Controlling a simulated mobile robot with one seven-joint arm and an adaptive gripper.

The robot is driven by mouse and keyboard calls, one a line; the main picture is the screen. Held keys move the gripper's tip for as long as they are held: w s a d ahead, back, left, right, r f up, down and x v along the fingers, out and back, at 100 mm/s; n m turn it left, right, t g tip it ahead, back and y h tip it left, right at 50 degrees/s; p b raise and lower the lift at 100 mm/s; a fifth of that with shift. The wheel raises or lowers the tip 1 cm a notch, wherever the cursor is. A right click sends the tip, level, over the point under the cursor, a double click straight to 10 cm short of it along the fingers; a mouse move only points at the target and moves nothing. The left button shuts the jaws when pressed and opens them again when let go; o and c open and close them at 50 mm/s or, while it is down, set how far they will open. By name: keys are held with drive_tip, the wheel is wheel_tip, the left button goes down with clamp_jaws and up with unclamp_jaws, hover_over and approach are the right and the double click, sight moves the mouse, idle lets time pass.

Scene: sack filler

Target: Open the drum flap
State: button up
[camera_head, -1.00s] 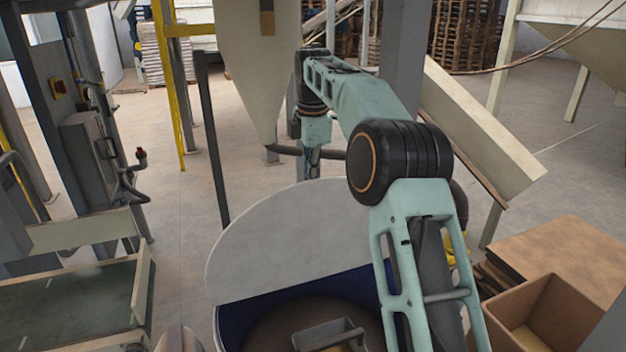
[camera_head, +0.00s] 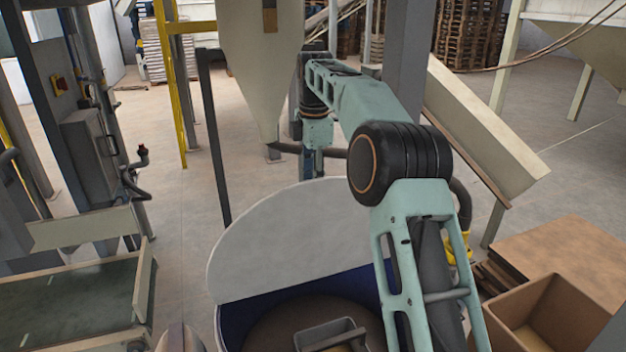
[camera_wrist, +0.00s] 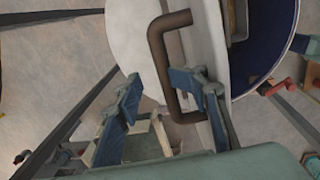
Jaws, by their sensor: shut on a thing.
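The drum flap (camera_head: 300,235) is a pale grey half-disc standing raised at the far side of the drum's mouth in the head view. The drum's dark blue inside (camera_head: 235,320) shows below it. In the wrist view, the flap (camera_wrist: 130,25) carries a brown bar handle (camera_wrist: 158,50). My gripper (camera_wrist: 165,77) has its two blue fingers on either side of the handle and is shut on it. How closely each finger touches the bar is hard to tell. In the head view, my gripper is hidden behind the flap.
A grey scoop (camera_head: 325,332) lies inside the drum. A pale hopper cone (camera_head: 258,80) hangs behind the flap. An open cardboard box (camera_head: 545,310) stands at the right. A slanted chute (camera_head: 485,130) is behind it. Open floor (camera_head: 185,245) lies left of the drum.

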drive_tip(key=shift+f, duration=0.8)
drive_tip(key=r, duration=0.9)
drive_tip(key=shift+s+d, duration=0.1)
drive_tip(key=shift+s, duration=0.25)
